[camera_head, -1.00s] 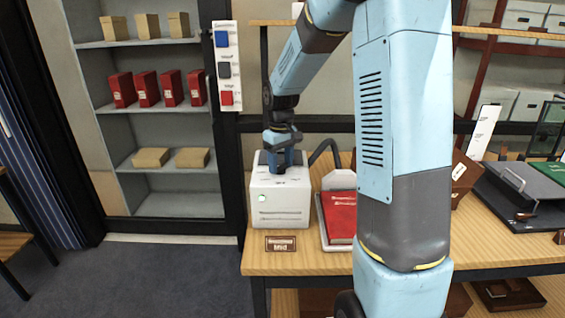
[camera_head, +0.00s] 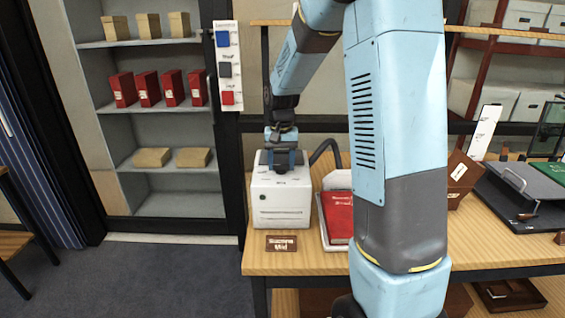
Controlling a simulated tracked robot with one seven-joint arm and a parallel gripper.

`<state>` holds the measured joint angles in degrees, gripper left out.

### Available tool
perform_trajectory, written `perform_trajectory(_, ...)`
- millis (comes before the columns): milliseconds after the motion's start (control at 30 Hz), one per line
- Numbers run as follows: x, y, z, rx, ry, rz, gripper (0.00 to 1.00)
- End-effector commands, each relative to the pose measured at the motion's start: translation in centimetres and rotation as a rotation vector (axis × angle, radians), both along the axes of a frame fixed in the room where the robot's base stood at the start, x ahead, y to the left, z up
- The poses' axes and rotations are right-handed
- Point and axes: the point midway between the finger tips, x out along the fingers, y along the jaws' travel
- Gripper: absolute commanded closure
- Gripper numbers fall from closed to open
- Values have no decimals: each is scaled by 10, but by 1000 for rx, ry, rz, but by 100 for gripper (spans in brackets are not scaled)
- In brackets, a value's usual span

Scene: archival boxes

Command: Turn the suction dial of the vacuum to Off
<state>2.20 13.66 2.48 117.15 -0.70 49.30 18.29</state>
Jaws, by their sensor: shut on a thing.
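The vacuum (camera_head: 282,203) is a white box on the left end of the wooden table, with a black hose at its right side. A round spot on its front is dark. My gripper (camera_head: 282,166) points straight down onto the top of the vacuum, where it is shut on the suction dial. The fingers hide the dial, so its pointer cannot be read. A small brown plaque (camera_head: 281,243) in front of the vacuum seems to read "Suction Mid".
A red book (camera_head: 338,214) lies in a pale tray right of the vacuum. A wall panel (camera_head: 228,66) with blue, grey and red blocks hangs behind on the left. Shelves of boxes (camera_head: 150,158) stand at left. My arm hides the table's middle.

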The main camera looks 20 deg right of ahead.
Motion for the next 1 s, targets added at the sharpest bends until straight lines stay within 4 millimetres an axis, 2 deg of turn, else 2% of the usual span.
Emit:
perform_trajectory(533,3,0,3,-1,-11,-23,75)
perform_trajectory(567,3,0,3,-1,-11,-23,42)
perform_trajectory(800,2,0,1,-1,-6,-23,19)
perform_trajectory(1000,1,0,1,-1,-4,-23,19)
